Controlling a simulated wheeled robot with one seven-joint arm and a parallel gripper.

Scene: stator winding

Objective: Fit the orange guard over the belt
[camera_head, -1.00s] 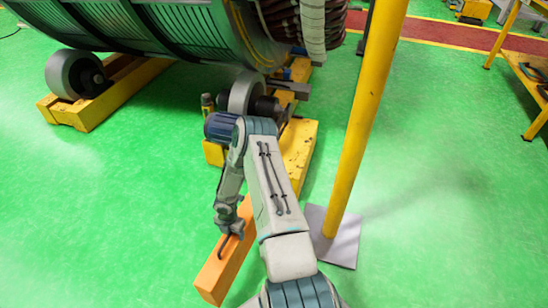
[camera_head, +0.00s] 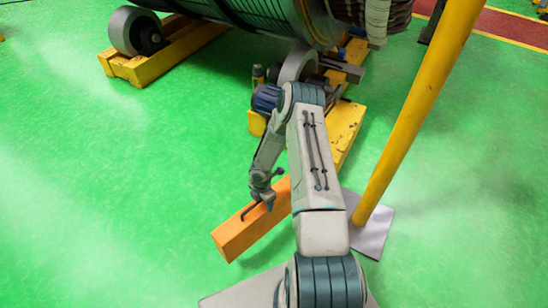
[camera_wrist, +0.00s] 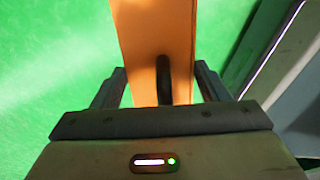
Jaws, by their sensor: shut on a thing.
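The orange guard (camera_head: 237,236) is a long box-like piece with a dark bar handle (camera_head: 248,212) on its upper face. My gripper (camera_head: 267,202) is shut on this handle and holds the guard out over the green floor. In the wrist view, the guard (camera_wrist: 140,35) runs away from between the fingers, with the dark handle (camera_wrist: 163,80) in the middle. My arm hides the guard's right end in the head view. I cannot make out the belt; the roller drive area, with a grey roller (camera_head: 298,65) and a blue ribbed motor (camera_head: 265,98), is partly behind my arm.
A yellow post (camera_head: 420,105) on a grey base plate (camera_head: 375,235) stands close to the right of my arm. A yellow roller frame (camera_head: 345,125) lies behind the arm, under the large stator (camera_head: 270,15). The floor (camera_head: 100,200) at left is clear.

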